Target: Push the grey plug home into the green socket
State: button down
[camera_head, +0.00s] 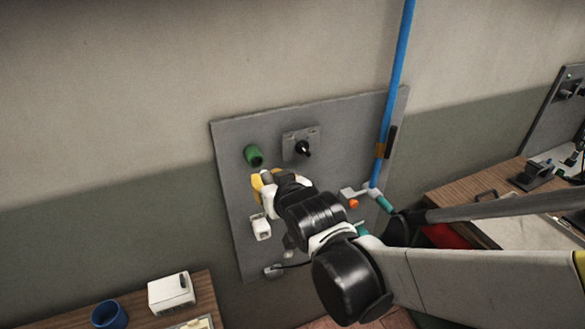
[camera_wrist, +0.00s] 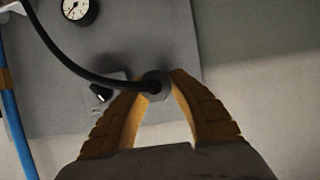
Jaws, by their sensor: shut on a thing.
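The green socket (camera_head: 254,156) sticks out from the upper left of the grey wall panel in the head view. My gripper (camera_head: 262,182), with yellow fingers, is just below the socket. In the wrist view my gripper (camera_wrist: 158,82) is shut on the grey plug (camera_wrist: 156,80), seen end-on with a black cable leaving it. A small grey part of the plug (camera_head: 266,176) shows at the fingers in the head view. The plug appears apart from the socket, but the depth between them is hard to judge. The socket cannot be seen in the wrist view.
The grey panel (camera_head: 235,135) also carries a black rotary switch (camera_head: 303,148) right of the socket and a white box (camera_head: 261,228) below. A blue pipe (camera_head: 395,80) runs vertically at right. A gauge (camera_wrist: 78,9) shows in the wrist view. A blue mug (camera_head: 109,315) stands lower left.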

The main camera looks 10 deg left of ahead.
aim_at(255, 163)
jog(key=shift+w+a, duration=0.35)
jog(key=shift+w, duration=0.2)
jog(key=shift+w+a, duration=0.35)
jog(key=shift+w, duration=0.2)
jog(key=shift+w+a+b, duration=0.4)
jog(key=shift+w, duration=0.2)
jog(key=shift+w+a+b, duration=0.35)
jog(key=shift+w, duration=0.25)
dwell(1.4)
jog(key=c, duration=1.2)
grip_release()
jog(key=shift+w, duration=0.1)
jog(key=v, duration=1.2)
jog(key=s+d+f+m+g+h+b, duration=0.1)
jog(key=s+d+f+m+h+b, duration=0.15)
jog(key=d+f+b, duration=0.55)
jog(key=s+d+f+m+g+h+b, duration=0.1)
jog(key=d+f+h+b, duration=0.15)
jog(key=d+f, duration=0.65)
jog(key=s+d+f+m+b, duration=0.1)
jog(key=s+d+f, duration=0.1)
jog(key=s+d, duration=0.1)
jog(key=s+d+f+m+g+h+b, duration=0.1)
jog(key=s+d+f+b, duration=0.1)
jog(key=d, duration=0.3)
jog(key=s+d+f+m+g+h+b, duration=0.1)
jog(key=s+d+f+b, duration=0.1)
jog(key=s+d+f, duration=0.2)
jog(key=shift+s+d, duration=0.15)
jog(key=shift+d, duration=0.25)
